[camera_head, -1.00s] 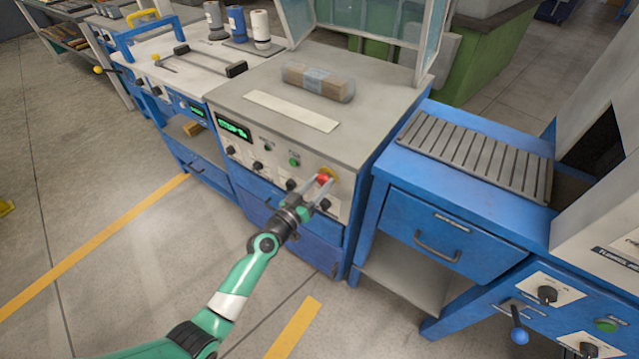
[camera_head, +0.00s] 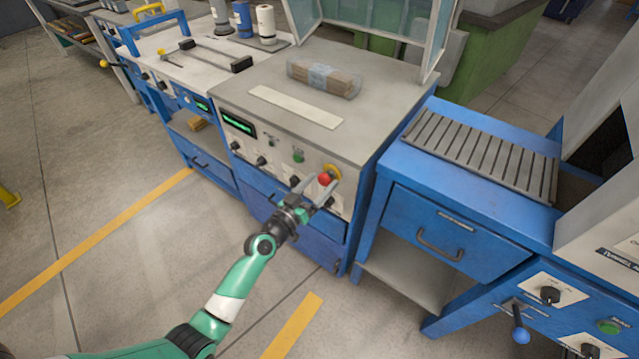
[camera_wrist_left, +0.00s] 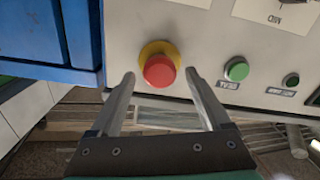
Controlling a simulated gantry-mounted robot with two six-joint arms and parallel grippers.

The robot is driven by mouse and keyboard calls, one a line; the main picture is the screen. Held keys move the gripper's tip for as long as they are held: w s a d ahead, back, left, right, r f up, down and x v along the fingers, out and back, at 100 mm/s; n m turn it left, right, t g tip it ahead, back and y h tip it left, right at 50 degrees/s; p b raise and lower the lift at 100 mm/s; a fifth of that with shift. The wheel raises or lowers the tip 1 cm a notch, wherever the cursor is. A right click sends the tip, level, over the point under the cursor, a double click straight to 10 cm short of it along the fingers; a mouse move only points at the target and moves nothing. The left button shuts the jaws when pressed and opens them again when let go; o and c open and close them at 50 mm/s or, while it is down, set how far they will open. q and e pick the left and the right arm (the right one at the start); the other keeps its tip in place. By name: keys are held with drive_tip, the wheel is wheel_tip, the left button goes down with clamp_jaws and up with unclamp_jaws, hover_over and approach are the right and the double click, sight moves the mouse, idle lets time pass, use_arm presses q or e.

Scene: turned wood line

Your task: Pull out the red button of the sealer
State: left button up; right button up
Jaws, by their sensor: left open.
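The sealer is the blue and grey bench machine with a pale front panel (camera_head: 275,155). Its red button (camera_head: 325,178) is a round mushroom head on a yellow ring at the panel's right end. In the left wrist view the red button (camera_wrist_left: 159,72) is whole and unobstructed, in front of its yellow ring (camera_wrist_left: 158,47). My left gripper (camera_head: 323,190) is in front of the panel. In the wrist view its fingers (camera_wrist_left: 159,77) are spread, one on each side of the button, with visible gaps. It holds nothing. My right gripper is not in view.
A green button (camera_wrist_left: 236,69) and black knobs sit beside the red button. A wrapped package (camera_head: 325,79) and a pale strip (camera_head: 296,106) lie on the sealer's top. A blue bench with a slatted top (camera_head: 480,150) stands at right. The floor in front is clear.

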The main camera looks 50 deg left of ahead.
use_arm(q)
drive_tip(key=v, duration=1.1)
drive_tip(key=shift+s, duration=0.35)
drive_tip(key=shift+d, duration=0.1)
